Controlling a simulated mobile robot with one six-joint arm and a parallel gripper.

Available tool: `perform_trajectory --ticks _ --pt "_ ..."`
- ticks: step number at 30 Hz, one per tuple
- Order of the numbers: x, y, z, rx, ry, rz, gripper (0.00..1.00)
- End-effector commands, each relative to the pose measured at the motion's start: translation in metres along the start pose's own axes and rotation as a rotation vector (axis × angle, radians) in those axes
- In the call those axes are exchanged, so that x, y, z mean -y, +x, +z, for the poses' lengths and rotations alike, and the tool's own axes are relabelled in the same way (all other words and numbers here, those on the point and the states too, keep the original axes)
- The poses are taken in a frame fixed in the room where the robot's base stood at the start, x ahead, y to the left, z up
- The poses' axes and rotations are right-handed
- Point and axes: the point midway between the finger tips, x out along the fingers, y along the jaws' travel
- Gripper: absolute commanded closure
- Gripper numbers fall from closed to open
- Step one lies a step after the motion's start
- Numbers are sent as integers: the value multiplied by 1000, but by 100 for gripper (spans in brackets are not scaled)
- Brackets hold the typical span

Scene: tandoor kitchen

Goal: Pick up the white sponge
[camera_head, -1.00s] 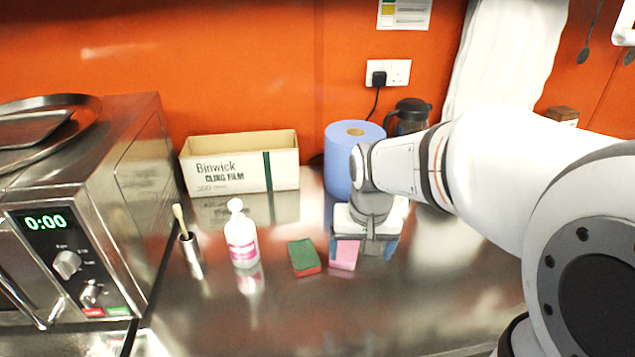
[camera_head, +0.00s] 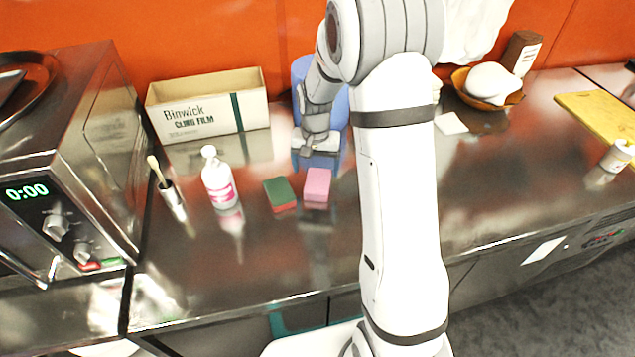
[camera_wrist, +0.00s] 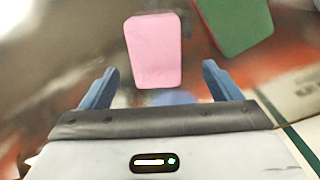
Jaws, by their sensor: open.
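A pink sponge (camera_head: 317,185) lies on the steel counter next to a green-and-red sponge (camera_head: 279,194). A small flat white piece (camera_head: 450,123) lies farther right, beyond my arm; I cannot tell whether it is a sponge. My gripper (camera_head: 316,160) is open and empty, just behind the pink sponge. In the wrist view, the pink sponge (camera_wrist: 153,45) is ahead of and partly between my blue fingertips (camera_wrist: 160,73), apart from both. The green sponge (camera_wrist: 235,22) is beyond the right finger.
A white bottle (camera_head: 218,180) and a brush in a metal cup (camera_head: 171,196) stand left of the sponges. A cling film box (camera_head: 208,108) and a blue roll (camera_head: 340,106) stand behind. A bowl (camera_head: 487,95) is at right. The front counter is clear.

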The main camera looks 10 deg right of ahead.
Motion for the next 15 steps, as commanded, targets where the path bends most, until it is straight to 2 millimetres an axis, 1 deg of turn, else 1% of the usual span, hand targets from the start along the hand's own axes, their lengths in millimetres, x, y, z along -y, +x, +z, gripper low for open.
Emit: perform_trajectory --ticks 4,7,10,15 --pt "-7 21 3 5 0 2 15" --pt "-6 35 2 3 -1 1 15" --pt "-5 41 2 1 -1 1 15" --pt "-5 42 2 0 -1 0 15"
